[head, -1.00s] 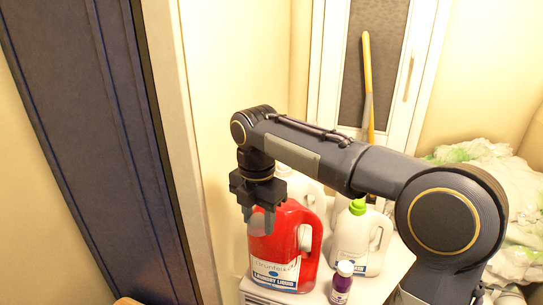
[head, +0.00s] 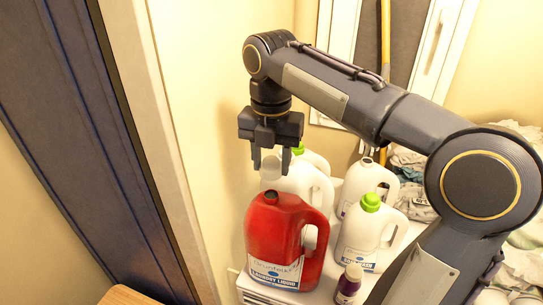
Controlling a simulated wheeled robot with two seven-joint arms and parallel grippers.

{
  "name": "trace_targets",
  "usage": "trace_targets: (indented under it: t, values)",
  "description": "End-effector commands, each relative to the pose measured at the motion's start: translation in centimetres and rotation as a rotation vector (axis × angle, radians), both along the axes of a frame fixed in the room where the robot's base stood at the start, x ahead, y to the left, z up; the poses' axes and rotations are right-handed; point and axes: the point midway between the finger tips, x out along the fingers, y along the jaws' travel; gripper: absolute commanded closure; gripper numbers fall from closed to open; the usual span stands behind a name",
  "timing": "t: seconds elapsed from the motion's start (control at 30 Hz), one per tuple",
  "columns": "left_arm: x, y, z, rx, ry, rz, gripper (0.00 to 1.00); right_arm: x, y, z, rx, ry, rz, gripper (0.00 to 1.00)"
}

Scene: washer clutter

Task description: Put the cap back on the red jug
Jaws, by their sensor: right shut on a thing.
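The red jug (head: 275,235), with a blue and white laundry liquid label, stands upright on the white surface. Its mouth (head: 270,196) shows on top, uncapped. My right gripper (head: 271,163) is above the jug, pointing down, shut on a whitish cap (head: 270,168). The cap is clear of the jug, a little above its mouth, and overlaps a white jug behind in the picture, so its edges are hard to tell. My left gripper is not in view.
A white jug with a green cap (head: 370,202) stands right of the red jug. A capless white jug (head: 366,186) and another green-capped white jug (head: 308,180) stand behind. A small purple bottle (head: 348,284) is in front. Crumpled cloth (head: 525,250) lies at right.

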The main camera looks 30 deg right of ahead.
Motion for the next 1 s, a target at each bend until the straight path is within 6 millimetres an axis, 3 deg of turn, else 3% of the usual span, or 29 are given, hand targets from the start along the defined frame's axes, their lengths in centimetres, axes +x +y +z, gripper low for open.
trace_targets:
  t: [0.4,0.63,1.0]
  values:
    - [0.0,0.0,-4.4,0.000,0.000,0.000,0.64,0.0,0.0,-4.0,0.001,0.001,-0.001,0.79]
    - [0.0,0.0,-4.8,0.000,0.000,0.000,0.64,0.0,0.0,-5.2,-0.001,0.001,-0.001,0.79]
    - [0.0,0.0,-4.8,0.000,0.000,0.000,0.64,0.0,0.0,-5.3,0.000,0.000,-0.001,0.79]
